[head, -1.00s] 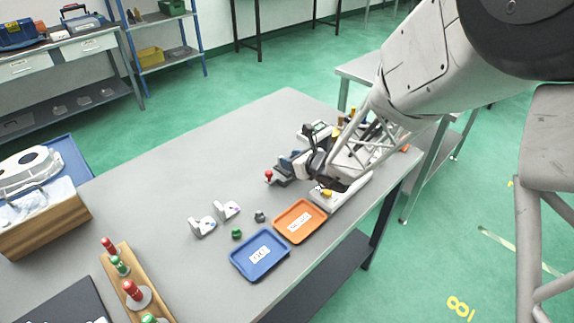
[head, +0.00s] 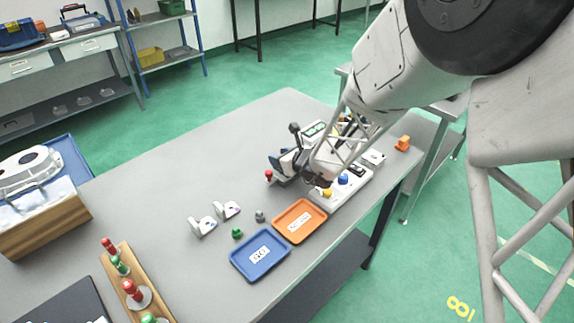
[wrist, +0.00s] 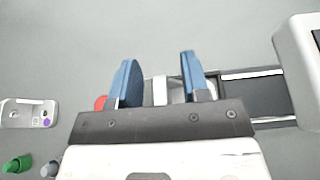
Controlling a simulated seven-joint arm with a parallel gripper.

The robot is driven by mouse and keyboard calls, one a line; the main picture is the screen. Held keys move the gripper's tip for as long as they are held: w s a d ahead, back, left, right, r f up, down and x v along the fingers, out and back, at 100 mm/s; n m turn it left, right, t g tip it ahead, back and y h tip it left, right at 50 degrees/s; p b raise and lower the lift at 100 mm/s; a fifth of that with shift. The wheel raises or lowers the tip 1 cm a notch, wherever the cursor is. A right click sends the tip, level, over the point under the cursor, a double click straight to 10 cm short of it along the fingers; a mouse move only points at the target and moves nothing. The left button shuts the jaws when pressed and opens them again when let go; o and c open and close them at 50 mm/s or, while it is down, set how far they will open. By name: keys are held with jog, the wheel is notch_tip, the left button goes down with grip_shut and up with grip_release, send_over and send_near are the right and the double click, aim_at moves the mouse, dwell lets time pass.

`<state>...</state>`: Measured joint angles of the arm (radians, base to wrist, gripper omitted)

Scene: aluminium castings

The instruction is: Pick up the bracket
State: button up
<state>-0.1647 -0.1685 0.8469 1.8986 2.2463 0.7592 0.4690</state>
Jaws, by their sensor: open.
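Two small light grey L-shaped castings stand on the grey table in the head view, a nearer bracket (head: 203,227) and one a little behind it (head: 229,210). I cannot tell which one is meant. One bracket with a purple dot also shows at the left edge of the wrist view (wrist: 28,114), partly cut off. My gripper (head: 277,163) is to the right of and behind both, above a fixture with a red knob. In the wrist view its blue fingers (wrist: 158,78) are open, apart from the brackets, with the fixture below and between them.
A blue tray (head: 237,262) and an orange tray (head: 281,228) lie near the front edge. A green part (head: 237,233) and a grey part (head: 260,216) sit beside the brackets. A control box with buttons (head: 343,181) is at right. The table's back left is clear.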

dwell(0.5)
grip_shut()
jog(key=shift+r, duration=0.15)
jog(key=shift+r, duration=0.4)
notch_tip(320, 180, up, 3)
jog(key=shift+s+f, duration=0.1)
jog(key=shift+f, duration=0.05)
jog(key=s+d, duration=0.2)
jog(key=s, duration=0.5)
jog(key=s+d+r, duration=0.1)
jog(key=s+d, duration=0.1)
jog(key=s, duration=0.6)
jog(key=shift+d, duration=0.3)
jog(key=shift+r, duration=0.1)
